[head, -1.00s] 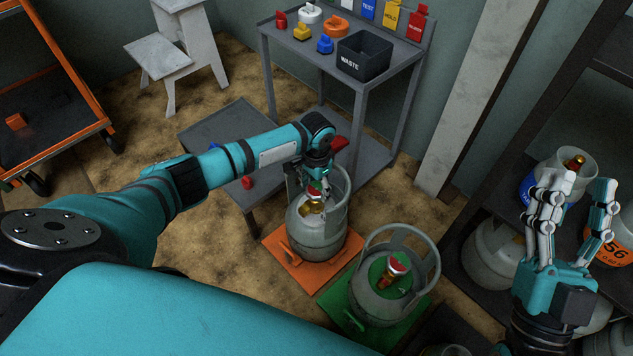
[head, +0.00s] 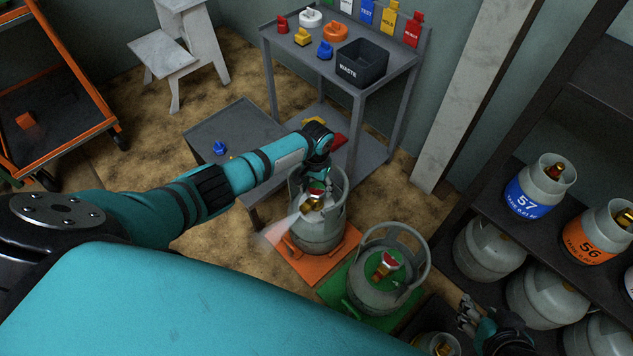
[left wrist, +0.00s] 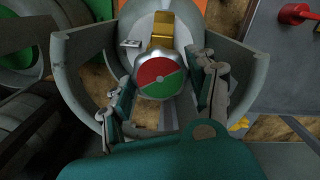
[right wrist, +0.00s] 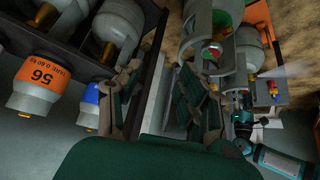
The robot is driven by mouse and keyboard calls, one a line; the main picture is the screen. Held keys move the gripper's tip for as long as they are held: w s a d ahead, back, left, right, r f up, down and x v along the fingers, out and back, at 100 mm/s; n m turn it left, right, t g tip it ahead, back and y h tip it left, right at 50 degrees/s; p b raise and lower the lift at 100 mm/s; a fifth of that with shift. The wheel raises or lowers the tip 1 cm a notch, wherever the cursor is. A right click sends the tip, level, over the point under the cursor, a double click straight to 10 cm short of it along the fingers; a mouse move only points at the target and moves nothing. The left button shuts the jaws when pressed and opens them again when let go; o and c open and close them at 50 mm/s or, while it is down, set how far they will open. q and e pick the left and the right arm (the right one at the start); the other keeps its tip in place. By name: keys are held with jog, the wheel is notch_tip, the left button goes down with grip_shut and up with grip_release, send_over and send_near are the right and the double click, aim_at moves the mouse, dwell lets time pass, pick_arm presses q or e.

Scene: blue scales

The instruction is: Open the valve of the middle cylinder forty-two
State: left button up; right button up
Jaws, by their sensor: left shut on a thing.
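A grey cylinder (head: 318,232) stands upright on an orange scale (head: 345,250), inside its guard ring. My left gripper (head: 317,183) reaches into the ring from above and is shut on the valve knob (left wrist: 160,78), which has a red and green face. The brass valve body (left wrist: 162,30) shows beyond it. A pale spray (head: 280,235) streams from this cylinder's valve to the lower left. A second cylinder (head: 378,290) with a red-topped valve stands on a green scale (head: 340,290). I cannot read a number on either. My right gripper (right wrist: 165,100) is open and empty, low at the right.
A third cylinder (head: 437,345) shows at the bottom edge. A dark shelf (head: 470,205) at the right holds several cylinders, including blue-labelled 57 (head: 530,195) and orange-labelled 56 (head: 590,240). A grey cart (head: 395,90) with a waste bin (head: 362,65) and a low grey table (head: 250,125) stand behind.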

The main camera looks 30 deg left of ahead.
aim_at(317, 189)
pick_arm(q)
jog(key=shift+r+n+p, duration=0.15)
jog(key=shift+n+p, duration=0.55)
jog(key=shift+n, duration=0.2)
jog(key=shift+n+p, duration=0.7)
jog(key=shift+n, duration=0.3)
pick_arm(e)
jog(key=s+d+g+h, duration=0.1)
jog(key=s+d+g, duration=0.1)
jog(key=s, duration=0.4)
jog(key=shift+s+g, duration=0.25)
jog(key=shift+g, duration=0.55)
jog(key=shift+r, duration=0.15)
pick_arm(q)
jog(key=shift+n, duration=0.3)
pick_arm(e)
jog(key=shift+f, duration=0.45)
pick_arm(q)
jog(key=o, duration=1.2)
notch_tip(317, 189, up, 12)
jog(key=shift+f, duration=0.1)
pick_arm(e)
jog(key=shift+w+r, duration=0.1)
jog(key=shift+r, duration=0.05)
pick_arm(q)
jog(key=shift+d+f, duration=0.1)
